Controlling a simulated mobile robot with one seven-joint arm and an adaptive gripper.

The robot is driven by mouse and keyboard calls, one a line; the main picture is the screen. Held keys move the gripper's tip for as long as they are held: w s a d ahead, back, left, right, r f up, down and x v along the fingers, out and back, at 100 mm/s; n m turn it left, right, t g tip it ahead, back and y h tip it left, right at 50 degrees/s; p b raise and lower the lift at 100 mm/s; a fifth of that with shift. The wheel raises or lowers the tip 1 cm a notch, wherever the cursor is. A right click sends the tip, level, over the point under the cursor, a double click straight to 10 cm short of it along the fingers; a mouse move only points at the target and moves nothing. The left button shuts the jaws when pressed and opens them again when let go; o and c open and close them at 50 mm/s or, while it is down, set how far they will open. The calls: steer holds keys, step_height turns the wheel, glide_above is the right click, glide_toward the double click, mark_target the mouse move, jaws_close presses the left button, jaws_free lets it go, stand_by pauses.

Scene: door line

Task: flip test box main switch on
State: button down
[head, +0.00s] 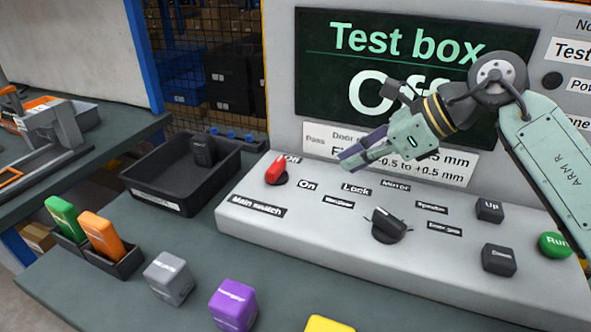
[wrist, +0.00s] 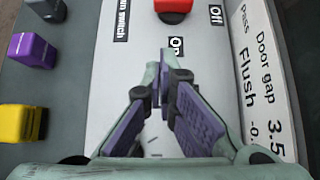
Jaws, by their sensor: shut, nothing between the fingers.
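The red knob also shows at the top of the wrist view (wrist: 173,8), cut by the frame edge. The screen (head: 330,80) reads "Test box" and "Off", partly covered by my arm. My gripper (head: 345,160) is shut and empty, above the panel to the right of the red knob and apart from it. Its fingertips show near the "On" label in the wrist view (wrist: 163,75).
A black selector knob (head: 386,226), black "Up" and "Down" buttons and a green "Run" button (head: 555,245) are on the panel. A black tray (head: 150,190) stands left. Grey, purple (head: 233,304) and yellow blocks stand in front. Green and orange pieces sit in a small holder.

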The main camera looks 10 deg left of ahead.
steer(key=shift+a, duration=0.1)
steer(key=p, duration=0.3)
glide_toward(277, 185)
step_height(277, 185, down, 3)
steer(key=shift+f, duration=0.15)
steer(key=a, duration=0.1)
steer(key=a+p, duration=0.1)
steer(key=a, duration=0.1)
steer(key=shift+w, duration=0.3)
steer(key=shift+w+a+f, duration=0.1)
steer(key=shift+a, duration=0.2)
steer(key=shift+f, duration=0.1)
steer(key=shift+a+m+b, duration=0.1)
steer(key=shift+m+b, duration=0.2)
